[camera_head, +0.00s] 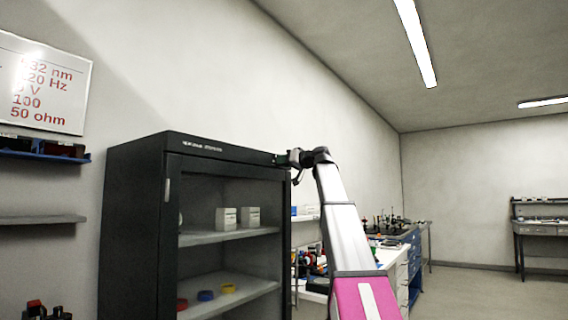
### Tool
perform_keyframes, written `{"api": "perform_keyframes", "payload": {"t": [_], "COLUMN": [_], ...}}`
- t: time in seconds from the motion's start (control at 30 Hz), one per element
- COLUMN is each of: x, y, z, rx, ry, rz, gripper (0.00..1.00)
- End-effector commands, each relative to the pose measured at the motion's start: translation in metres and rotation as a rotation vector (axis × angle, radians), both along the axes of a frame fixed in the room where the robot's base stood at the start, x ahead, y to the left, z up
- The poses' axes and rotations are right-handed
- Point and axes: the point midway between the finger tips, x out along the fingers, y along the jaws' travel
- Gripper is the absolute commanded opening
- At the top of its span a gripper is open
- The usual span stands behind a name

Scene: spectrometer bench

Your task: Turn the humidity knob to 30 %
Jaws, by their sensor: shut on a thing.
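A dark dry cabinet (135,220) with a glass door stands left of centre, and a strip with small lettering (200,146) runs along its top front. My gripper (284,159) is at the right end of that strip, at the cabinet's upper right corner, with my arm reaching up from the lower right. The gripper is shut on the humidity knob there. The knob is hidden by the gripper and too small to make out. Its scale and setting cannot be read.
Inside the cabinet are white boxes (227,218) and coloured rings (205,296) on shelves. A whiteboard (45,80) and a shelf (40,219) are at the left. Cluttered benches (400,262) stand behind my arm. Open floor (470,290) lies at right.

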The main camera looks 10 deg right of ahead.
Motion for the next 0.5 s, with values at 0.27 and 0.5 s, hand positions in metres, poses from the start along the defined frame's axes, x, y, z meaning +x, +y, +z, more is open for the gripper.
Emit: {"api": "perform_keyframes", "payload": {"t": [0.27,0.5], "x": [-0.0014,-0.0012], "y": [0.0003,0.0002], "z": [-0.0028,-0.0025], "rx": [-0.008,-0.007], "ry": [-0.001,0.000], "rz": [0.001,0.001], "gripper": [0.01,0.50]}}
